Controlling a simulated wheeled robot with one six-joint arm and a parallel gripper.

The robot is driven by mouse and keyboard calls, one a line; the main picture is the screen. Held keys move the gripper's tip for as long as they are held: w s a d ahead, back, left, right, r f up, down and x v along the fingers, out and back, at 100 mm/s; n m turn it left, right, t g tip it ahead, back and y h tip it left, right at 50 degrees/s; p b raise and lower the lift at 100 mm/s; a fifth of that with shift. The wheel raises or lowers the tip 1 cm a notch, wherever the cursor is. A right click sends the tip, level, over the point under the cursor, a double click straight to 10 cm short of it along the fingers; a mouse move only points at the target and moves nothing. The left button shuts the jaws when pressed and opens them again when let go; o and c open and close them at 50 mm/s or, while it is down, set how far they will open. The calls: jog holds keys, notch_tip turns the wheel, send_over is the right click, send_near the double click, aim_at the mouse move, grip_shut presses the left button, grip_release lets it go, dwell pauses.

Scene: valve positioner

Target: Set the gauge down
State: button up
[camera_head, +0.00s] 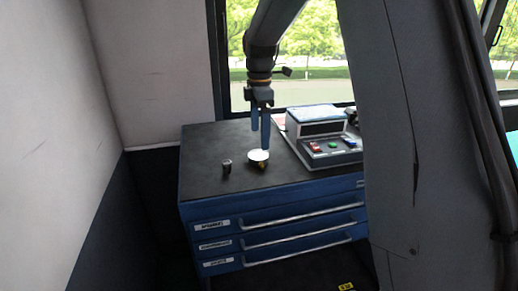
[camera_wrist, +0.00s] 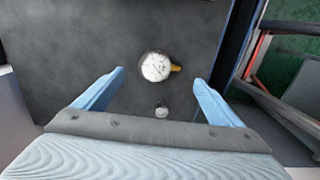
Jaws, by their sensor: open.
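The gauge (camera_head: 258,156) has a round white dial and a small brass stem. It lies on the black top of the blue drawer cabinet (camera_head: 215,165), dial up. In the wrist view the gauge (camera_wrist: 156,67) lies ahead of and between the two blue fingers, with its stem pointing right. My gripper (camera_head: 260,143) is open and points down over the cabinet top, with its fingertips close to the gauge in the head view. In the wrist view both fingers of my gripper (camera_wrist: 160,80) are spread wide with nothing between them touching. The exact height of the fingertips above the top is hard to tell.
A small dark cylinder (camera_head: 227,166) with a light top stands left of the gauge. A control box (camera_head: 330,148) with red and green buttons stands at the right on a light plate, a blue-topped box (camera_head: 315,119) behind it.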

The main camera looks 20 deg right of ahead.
notch_tip(320, 180, up, 4)
jog(key=r+b, duration=0.1)
jog(key=s+f+m, duration=0.5)
jog(key=s+m, duration=0.1)
jog(key=s, duration=0.3)
jog(key=s+f+m, duration=0.5)
jog(key=s+m, duration=0.1)
jog(key=s, duration=0.3)
jog(key=s+f+m+t, duration=0.1)
jog(key=s+f+m, duration=0.5)
jog(key=s, duration=0.3)
jog(key=shift+d, duration=0.2)
